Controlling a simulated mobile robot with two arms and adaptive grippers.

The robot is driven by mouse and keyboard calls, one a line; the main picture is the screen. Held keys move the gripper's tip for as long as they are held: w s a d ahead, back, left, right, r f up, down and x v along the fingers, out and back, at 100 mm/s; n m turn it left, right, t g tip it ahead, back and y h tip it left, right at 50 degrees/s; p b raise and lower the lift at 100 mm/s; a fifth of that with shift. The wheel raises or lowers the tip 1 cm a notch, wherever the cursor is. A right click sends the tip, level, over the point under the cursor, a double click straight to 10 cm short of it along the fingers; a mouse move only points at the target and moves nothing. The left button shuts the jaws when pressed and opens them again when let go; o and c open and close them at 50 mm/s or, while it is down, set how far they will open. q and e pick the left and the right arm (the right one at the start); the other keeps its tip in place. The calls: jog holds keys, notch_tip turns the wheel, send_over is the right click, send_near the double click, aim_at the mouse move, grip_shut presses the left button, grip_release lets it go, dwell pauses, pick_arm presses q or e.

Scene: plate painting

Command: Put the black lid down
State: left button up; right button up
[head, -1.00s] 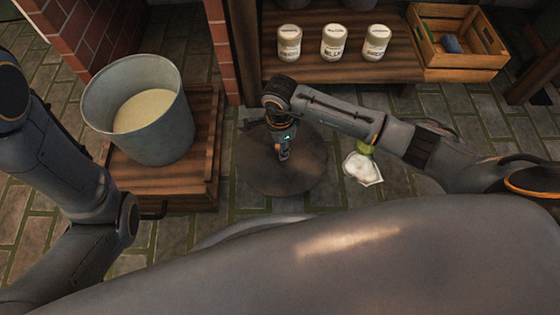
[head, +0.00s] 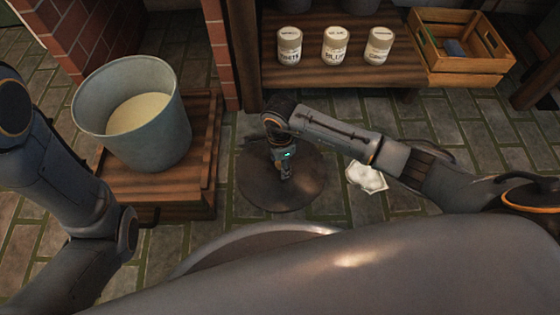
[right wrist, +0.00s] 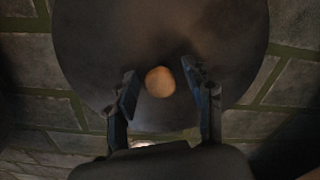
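The black lid (head: 262,195) is a dark round disc, lying flat and apparently on the stone floor in the middle of the head view. It also fills the upper part of the right wrist view (right wrist: 100,45). Its round tan knob (right wrist: 159,82) shows between my right gripper's fingers. My right gripper (head: 286,174) is over the lid. In the right wrist view its two fingers (right wrist: 163,100) stand apart, with a gap visible on each side of the knob. My left arm shows at the left, but its gripper is out of view.
A metal bucket (head: 172,135) with pale contents stands on a wooden stand (head: 203,150) at left. Several labelled jars (head: 335,46) and a wooden crate (head: 480,66) sit on the shelf behind. A crumpled white item (head: 366,177) lies right of the lid.

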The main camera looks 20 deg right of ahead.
jog(key=shift+r, duration=0.1)
notch_tip(320, 180, up, 12)
jog(key=p, duration=0.9)
